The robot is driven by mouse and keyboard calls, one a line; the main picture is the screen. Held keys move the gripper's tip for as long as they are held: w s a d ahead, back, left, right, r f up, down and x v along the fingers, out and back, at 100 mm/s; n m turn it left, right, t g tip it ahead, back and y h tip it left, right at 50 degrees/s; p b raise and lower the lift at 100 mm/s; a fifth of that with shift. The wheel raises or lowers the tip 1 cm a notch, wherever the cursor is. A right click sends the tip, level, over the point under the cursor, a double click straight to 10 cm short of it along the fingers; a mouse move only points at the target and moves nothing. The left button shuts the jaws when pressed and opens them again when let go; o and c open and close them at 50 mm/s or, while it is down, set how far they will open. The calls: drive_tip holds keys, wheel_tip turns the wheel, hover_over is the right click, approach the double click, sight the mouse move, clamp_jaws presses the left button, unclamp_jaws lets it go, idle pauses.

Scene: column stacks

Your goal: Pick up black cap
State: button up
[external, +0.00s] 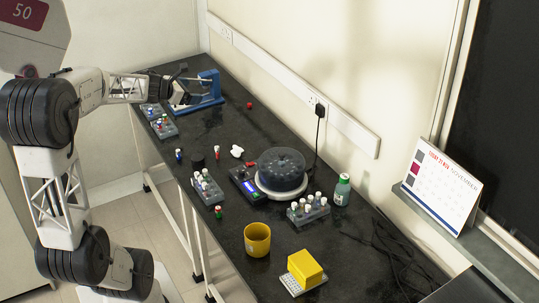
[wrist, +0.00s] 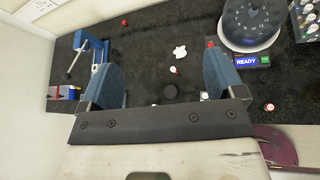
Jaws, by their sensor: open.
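The black cap (external: 197,160) is a small dark cylinder on the black bench, near its left edge and just behind a rack of vials. In the wrist view the cap (wrist: 170,91) shows as a dark round shape between the fingers, but farther away on the bench. It is hard to tell from the dark surface. My gripper (external: 183,92) is over the far part of the bench, in front of the blue stand. Its two blue-grey fingers are wide apart and hold nothing. The cap and gripper are apart.
A vial rack (external: 207,190) stands close in front of the cap. Small vials (external: 217,152) and a white lump (external: 237,151) lie nearby.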

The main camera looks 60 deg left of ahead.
drive_tip(key=s+a+n+y, duration=0.2)
drive_tip(key=s+a+n, duration=0.25)
drive_tip(key=a, duration=0.25)
approach(201, 158)
drive_tip(key=shift+w+f+n+y, duration=0.15)
drive_tip(key=shift+w+y, duration=0.05)
drive_tip(key=shift+w, duration=0.3)
drive_tip(key=shift+w+f+n+y, duration=0.1)
drive_tip(key=shift+w+f+y, duration=0.1)
drive_tip(key=shift+w, duration=0.3)
drive_tip(key=shift+r, duration=0.1)
drive_tip(key=shift+x, duration=1.3)
drive_tip(key=shift+x, duration=2.6)
drive_tip(key=shift+s, duration=0.1)
drive_tip(key=c, duration=0.9)
